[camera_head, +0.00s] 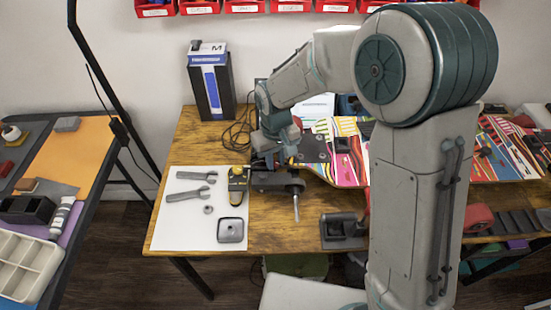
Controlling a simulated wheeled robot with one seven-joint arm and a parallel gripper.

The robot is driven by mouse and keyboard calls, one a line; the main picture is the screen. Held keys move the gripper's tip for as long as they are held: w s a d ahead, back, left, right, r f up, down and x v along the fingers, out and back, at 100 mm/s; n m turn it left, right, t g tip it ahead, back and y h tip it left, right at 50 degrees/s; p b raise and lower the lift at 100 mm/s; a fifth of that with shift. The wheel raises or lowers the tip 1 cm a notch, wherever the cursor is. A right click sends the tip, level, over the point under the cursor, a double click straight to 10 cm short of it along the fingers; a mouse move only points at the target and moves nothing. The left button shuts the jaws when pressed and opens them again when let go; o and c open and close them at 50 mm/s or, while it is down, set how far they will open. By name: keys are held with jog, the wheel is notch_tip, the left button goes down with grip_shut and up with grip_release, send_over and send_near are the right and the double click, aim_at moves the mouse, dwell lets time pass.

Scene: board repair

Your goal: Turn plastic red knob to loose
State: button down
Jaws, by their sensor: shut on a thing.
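My gripper (277,160) points down at the dark clamp (275,182) on the front part of the wooden table, by the left end of a colourful skateboard deck (345,150). The gripper is shut on a small part at the top of this clamp. The fingers hide most of that part, and I cannot make out its colour or which way it is turned. A metal handle (296,208) hangs from the front of the clamp. No red knob shows clearly at the gripper.
A white sheet (178,232) at left holds wrenches (188,194), a yellow-black tool (238,185) and a square metal tin (231,230). A black block (343,230) stands right of the clamp. A blue-white box (210,82) stands behind. My arm hides the table's middle right.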

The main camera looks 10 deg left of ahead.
aim_at(276, 162)
jog(key=shift+r+n, duration=0.1)
jog(key=shift+n, duration=1.9)
jog(key=c, duration=1.3)
grip_release()
notch_tip(276, 162, up, 14)
